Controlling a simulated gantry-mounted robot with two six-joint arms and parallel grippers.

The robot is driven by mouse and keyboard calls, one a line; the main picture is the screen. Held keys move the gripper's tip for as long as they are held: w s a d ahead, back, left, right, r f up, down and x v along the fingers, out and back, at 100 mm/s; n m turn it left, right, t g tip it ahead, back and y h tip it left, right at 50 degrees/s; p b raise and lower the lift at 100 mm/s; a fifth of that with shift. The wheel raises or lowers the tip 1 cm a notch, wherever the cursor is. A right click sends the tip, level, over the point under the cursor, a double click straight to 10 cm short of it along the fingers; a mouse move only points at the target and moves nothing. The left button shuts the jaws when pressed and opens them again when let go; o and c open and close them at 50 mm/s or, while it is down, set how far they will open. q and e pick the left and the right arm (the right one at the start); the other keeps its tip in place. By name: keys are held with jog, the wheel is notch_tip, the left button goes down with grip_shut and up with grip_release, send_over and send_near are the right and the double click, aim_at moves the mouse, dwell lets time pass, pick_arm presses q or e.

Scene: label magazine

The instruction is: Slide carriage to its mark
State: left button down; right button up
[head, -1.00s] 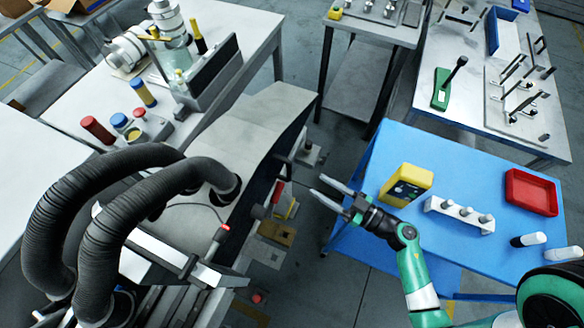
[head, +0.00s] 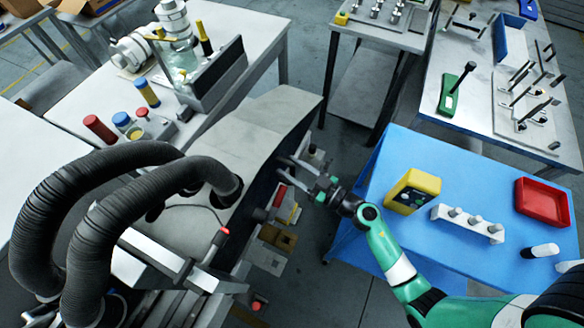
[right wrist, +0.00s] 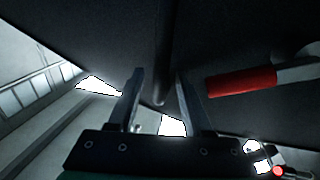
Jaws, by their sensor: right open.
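My right gripper (head: 283,168) is open beside the dark side face of the grey machine housing (head: 262,125). In the right wrist view its two fingers (right wrist: 156,95) stand apart with nothing held. A dark upright rod (right wrist: 163,50) shows between and beyond them; I cannot tell whether they touch it. A red handle (right wrist: 240,82) on a grey arm lies to the right of the fingers; it also shows in the head view (head: 279,196), below the fingertips. I cannot tell which part is the carriage, and no mark is legible. My left gripper is not in view.
The blue table (head: 430,155) to the right bears a yellow device (head: 413,190), a white holder (head: 468,222) and a red tray (head: 542,202). Black hoses (head: 120,205) arch over the machine at left. Brown and yellow parts (head: 278,237) sit below the gripper.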

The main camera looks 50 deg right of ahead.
grip_shut()
dwell(1.3)
